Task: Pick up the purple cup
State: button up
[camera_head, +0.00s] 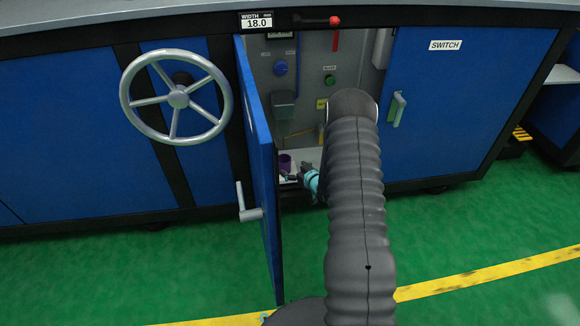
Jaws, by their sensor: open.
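The purple cup (284,162) is small in view and stands on the light floor of the open cabinet, low and behind the open door's edge. My gripper (291,178) is inside the cabinet opening, close to the cup on its near right side. It is dark and small, with a light-blue wrist part behind it. The jaws are open. I cannot tell whether a finger touches the cup. My thick grey arm fills the middle of the view and hides the right part of the opening.
The blue cabinet door (258,165) stands open toward me, just left of my gripper, with a lever handle (248,213). A grey handwheel (178,96) is farther left. A closed blue SWITCH door (446,95) is right. Green floor (120,270) is clear in front.

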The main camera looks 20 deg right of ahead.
aim_at(287, 166)
jog(key=shift+f+x, duration=0.2)
jog(key=shift+x, duration=3.3)
jog(key=shift+s+a, duration=0.1)
jog(key=shift+s, duration=0.05)
jog(key=c, duration=1.3)
